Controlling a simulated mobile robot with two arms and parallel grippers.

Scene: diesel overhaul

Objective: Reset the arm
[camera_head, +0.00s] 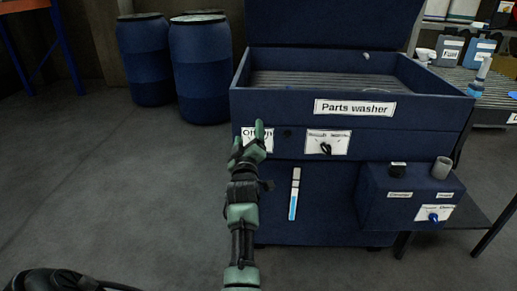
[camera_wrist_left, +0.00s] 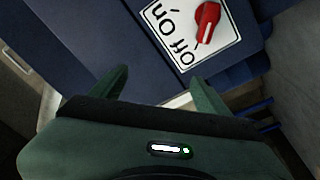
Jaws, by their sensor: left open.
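My left gripper (camera_head: 249,138) is raised in front of the blue parts washer (camera_head: 300,180), near its Off/On label (camera_head: 248,131). It is open and empty, and it covers part of that label in the head view. In the left wrist view its two green fingers (camera_wrist_left: 156,82) stand apart with nothing between them. The white Off/On label (camera_wrist_left: 163,18) and its red knob (camera_wrist_left: 208,16) lie beyond the fingertips there. The knob points toward the side of the label marked Off. My right gripper is not in view.
Two blue barrels (camera_head: 201,75) stand left of the washer. A blue control box (camera_head: 408,198) juts from its front right. A bench with containers (camera_head: 480,53) is at the right. The grey floor (camera_head: 110,180) to the left is clear.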

